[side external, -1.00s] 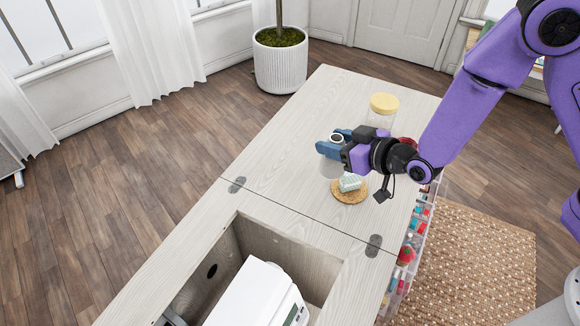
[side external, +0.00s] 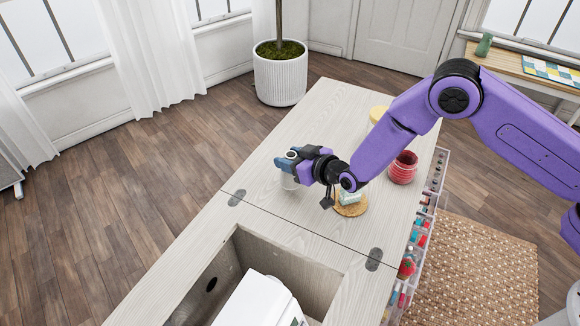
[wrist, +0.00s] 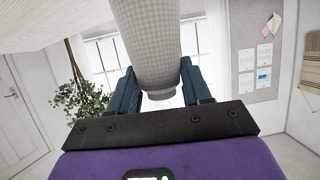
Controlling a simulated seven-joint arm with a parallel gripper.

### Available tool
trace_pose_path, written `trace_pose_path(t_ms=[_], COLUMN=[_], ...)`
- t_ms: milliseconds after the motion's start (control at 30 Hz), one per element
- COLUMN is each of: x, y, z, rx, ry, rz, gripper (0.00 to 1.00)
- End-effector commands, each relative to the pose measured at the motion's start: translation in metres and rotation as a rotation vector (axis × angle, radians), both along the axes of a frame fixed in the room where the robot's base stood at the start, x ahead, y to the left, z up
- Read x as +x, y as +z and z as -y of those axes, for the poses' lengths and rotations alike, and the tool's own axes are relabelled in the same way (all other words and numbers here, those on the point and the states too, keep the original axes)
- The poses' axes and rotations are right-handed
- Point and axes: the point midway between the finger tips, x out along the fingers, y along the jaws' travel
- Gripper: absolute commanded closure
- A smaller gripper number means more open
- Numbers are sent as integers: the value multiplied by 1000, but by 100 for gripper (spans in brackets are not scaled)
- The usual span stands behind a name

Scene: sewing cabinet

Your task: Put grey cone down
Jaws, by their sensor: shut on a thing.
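My gripper (side external: 290,160) is shut on the grey cone, over the left part of the cabinet's wooden top (side external: 255,188). In the side view the cone (side external: 289,182) shows as a pale shape below my fingers, partly hidden by them. I cannot tell whether its lower end touches the top. In the wrist view the grey cone (wrist: 147,38) has a fine woven texture and sits between my two blue fingers (wrist: 158,88), with its narrow end near them.
The open well with the white sewing machine (side external: 262,302) is in front.

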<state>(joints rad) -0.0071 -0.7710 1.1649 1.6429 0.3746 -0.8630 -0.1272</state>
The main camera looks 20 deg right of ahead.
Motion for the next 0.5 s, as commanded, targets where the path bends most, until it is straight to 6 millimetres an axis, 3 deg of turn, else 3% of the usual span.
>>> trace_pose_path(t_ms=[233,500], x=[4,4], y=[-28,-35], z=[-2,-2], rx=[-1,1], ry=[-1,-1], rz=[-2,2], gripper=[99,99])
